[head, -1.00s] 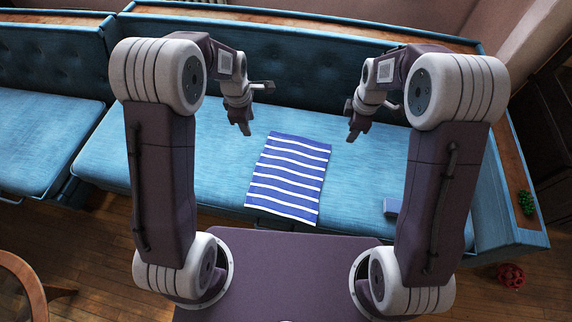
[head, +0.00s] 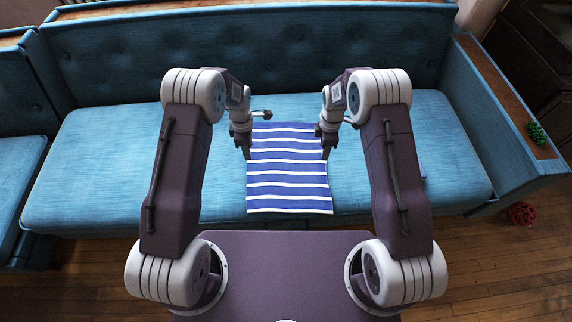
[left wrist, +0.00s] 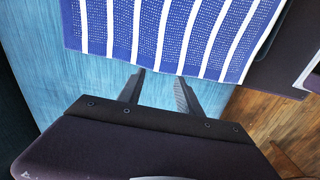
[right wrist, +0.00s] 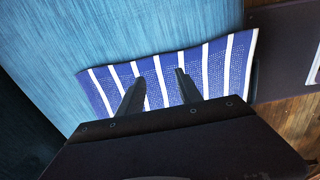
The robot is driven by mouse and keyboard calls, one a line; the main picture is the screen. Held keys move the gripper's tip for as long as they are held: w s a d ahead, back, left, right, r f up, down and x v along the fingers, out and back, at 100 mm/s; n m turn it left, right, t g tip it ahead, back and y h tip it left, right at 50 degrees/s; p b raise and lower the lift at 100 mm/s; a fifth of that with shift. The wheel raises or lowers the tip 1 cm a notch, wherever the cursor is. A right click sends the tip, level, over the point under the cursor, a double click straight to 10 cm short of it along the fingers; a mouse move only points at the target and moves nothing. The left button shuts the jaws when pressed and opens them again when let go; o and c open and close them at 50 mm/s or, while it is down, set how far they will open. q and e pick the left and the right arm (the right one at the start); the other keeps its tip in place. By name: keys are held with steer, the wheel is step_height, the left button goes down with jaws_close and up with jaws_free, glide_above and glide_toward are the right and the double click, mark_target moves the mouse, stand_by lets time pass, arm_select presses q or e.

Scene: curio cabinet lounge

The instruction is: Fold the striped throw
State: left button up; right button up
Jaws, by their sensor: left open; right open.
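The striped throw (head: 288,184), blue with white stripes, lies spread out on the blue sofa seat, its near edge by the seat's front. My left gripper (head: 247,154) is open at its left side. In the left wrist view the left fingers (left wrist: 161,75) point at the throw's edge (left wrist: 160,25) with seat fabric beneath them. My right gripper (head: 326,154) is open at its right side. In the right wrist view the right fingers (right wrist: 160,76) overlap the throw (right wrist: 215,65); whether they touch it I cannot tell. Neither gripper holds anything.
The sofa seat (head: 100,165) is clear left of the throw. A tufted backrest (head: 270,50) rises behind. A green plant (head: 537,133) sits on the right armrest; a red object (head: 521,213) lies on the floor.

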mark_target(252, 164)
arm_select(q)
step_height(252, 164, down, 7)
steer(key=shift+f, duration=0.2)
arm_select(e)
step_height(252, 164, down, 7)
steer(key=shift+f, duration=0.2)
arm_select(q)
steer(key=shift+f, duration=0.2)
arm_select(e)
steer(key=shift+f, duration=0.2)
arm_select(q)
steer(key=shift+r, duration=0.1)
steer(key=shift+c, duration=1)
arm_select(e)
steer(key=shift+r, duration=0.1)
steer(key=shift+c, duration=1)
arm_select(q)
jaws_close()
arm_select(e)
jaws_close()
arm_select(q)
steer(key=shift+r, duration=0.1)
arm_select(e)
steer(key=shift+r, duration=0.1)
